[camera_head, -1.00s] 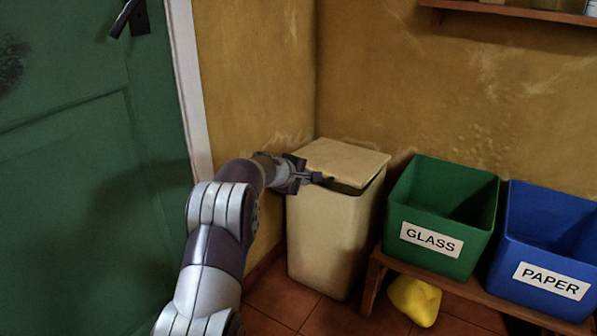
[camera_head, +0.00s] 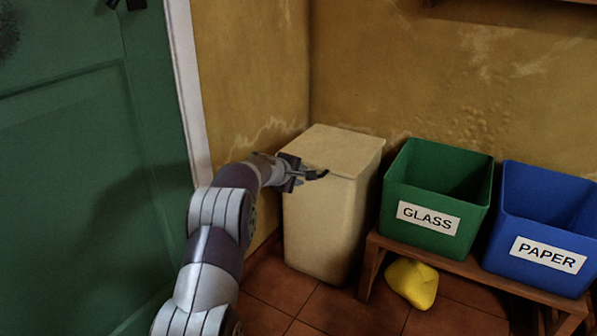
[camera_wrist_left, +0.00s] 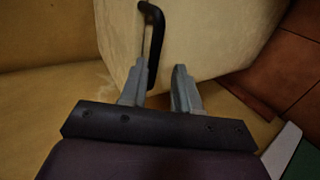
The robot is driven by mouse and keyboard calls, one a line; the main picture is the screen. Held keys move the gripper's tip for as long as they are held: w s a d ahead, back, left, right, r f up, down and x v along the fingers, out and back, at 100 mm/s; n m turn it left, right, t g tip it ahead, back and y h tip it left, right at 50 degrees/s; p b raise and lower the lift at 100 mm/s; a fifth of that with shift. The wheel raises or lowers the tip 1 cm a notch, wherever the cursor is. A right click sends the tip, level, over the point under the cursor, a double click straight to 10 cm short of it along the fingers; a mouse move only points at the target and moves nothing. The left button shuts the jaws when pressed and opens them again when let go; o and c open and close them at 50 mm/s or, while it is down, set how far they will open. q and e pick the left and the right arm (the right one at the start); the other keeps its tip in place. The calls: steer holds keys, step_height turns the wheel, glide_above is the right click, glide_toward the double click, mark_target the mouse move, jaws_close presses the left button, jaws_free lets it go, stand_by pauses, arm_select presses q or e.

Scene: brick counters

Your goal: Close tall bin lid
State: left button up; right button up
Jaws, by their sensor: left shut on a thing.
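The tall cream bin (camera_head: 325,225) stands in the corner. Its flat lid (camera_head: 335,146) lies level on the rim, with no clear gap showing in the head view. My left gripper (camera_head: 306,174) is at the bin's upper front left, by the lid's front edge. It is shut on the dark lid handle (camera_head: 319,174), a curved black bar that also shows in the left wrist view (camera_wrist_left: 154,35). In that view the fingers of my left gripper (camera_wrist_left: 157,82) stand a little apart, with the bar's lower end at them. My right gripper is out of view.
A green GLASS bin (camera_head: 437,197) and a blue PAPER bin (camera_head: 541,228) sit on a low wooden bench (camera_head: 466,269) at the right. A yellow object (camera_head: 411,283) lies on the floor under it. A green door (camera_head: 85,180) is at the left.

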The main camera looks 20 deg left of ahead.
arm_select(q)
steer(key=shift+o, duration=1.2)
steer(key=f, duration=0.2)
steer(key=shift+s+f, duration=0.2)
steer(key=shift+f, duration=0.2)
steer(key=shift+r, duration=0.1)
steer(key=r+p+v, duration=0.1)
steer(key=p+v, duration=0.1)
steer(key=v, duration=1.1)
steer(key=shift+w, duration=0.3)
